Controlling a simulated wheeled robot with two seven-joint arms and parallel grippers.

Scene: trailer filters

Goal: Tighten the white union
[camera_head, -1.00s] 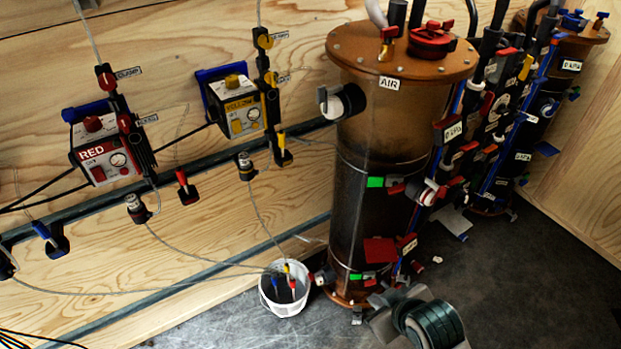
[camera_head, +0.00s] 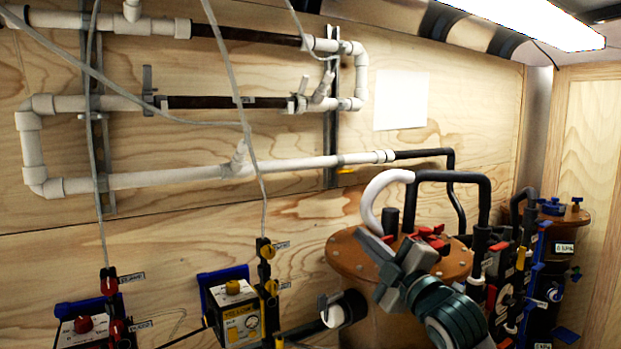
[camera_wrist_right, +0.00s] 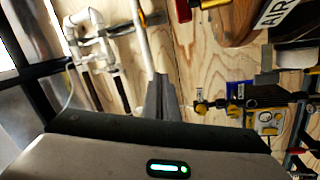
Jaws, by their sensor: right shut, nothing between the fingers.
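A white ring-shaped fitting (camera_head: 345,308) with a black collar sits on the left side of the brown tank, low in the head view. Another white coupling (camera_head: 383,156) joins the white pipe to a black pipe on the wall. I cannot tell for certain which is the white union. My right gripper (camera_head: 366,240) is shut and empty, in front of the tank lid and apart from both fittings. Its closed fingers (camera_wrist_right: 160,100) point at the wooden wall in the right wrist view. My left gripper is out of view.
The tank's brown lid (camera_head: 345,252) carries red valve parts and a curved white hose (camera_head: 380,195). Black pipes and valves crowd the right side. Thin tubes hang across the left.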

